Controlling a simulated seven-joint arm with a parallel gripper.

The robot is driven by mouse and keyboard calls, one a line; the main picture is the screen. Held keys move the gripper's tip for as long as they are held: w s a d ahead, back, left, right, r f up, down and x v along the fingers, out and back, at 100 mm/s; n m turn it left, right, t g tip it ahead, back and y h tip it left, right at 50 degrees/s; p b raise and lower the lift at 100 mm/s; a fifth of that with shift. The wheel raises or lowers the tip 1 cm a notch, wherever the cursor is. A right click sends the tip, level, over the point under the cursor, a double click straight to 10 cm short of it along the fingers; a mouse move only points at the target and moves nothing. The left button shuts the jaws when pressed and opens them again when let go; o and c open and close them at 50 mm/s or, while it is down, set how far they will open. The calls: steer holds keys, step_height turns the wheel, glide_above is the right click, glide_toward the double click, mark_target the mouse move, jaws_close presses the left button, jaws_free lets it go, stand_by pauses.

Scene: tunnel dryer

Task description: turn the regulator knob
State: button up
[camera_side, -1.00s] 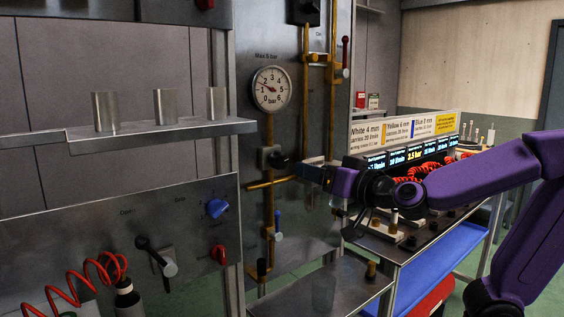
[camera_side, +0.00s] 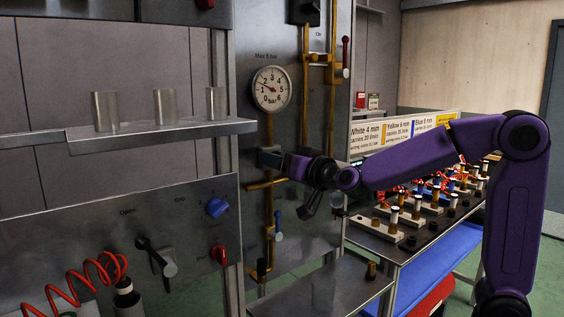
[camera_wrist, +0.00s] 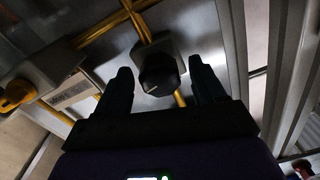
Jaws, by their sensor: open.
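The regulator knob is a round dark knob (camera_wrist: 158,74) with a pale pointer line. In the wrist view it sits between the two dark fingers of my gripper (camera_wrist: 156,88), which is open. I cannot tell whether either finger touches it. In the side view my gripper (camera_side: 280,160) is at the regulator on the brass pipe, and it hides the knob there. The pressure gauge (camera_side: 271,88) above, marked "Max 5 bar", has a white dial and a thin dark needle.
Brass pipes (camera_side: 270,215) run around the regulator on the metal panel. A shelf with metal cups (camera_side: 165,106) stands left. A bench with fittings (camera_side: 415,220) stands right.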

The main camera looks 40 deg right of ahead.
steer(key=shift+w, duration=0.2)
steer(key=c, duration=1.1)
steer(key=shift+o, duration=0.3)
steer(key=m, duration=0.5)
steer(key=shift+m, duration=0.3)
steer(key=o, duration=1)
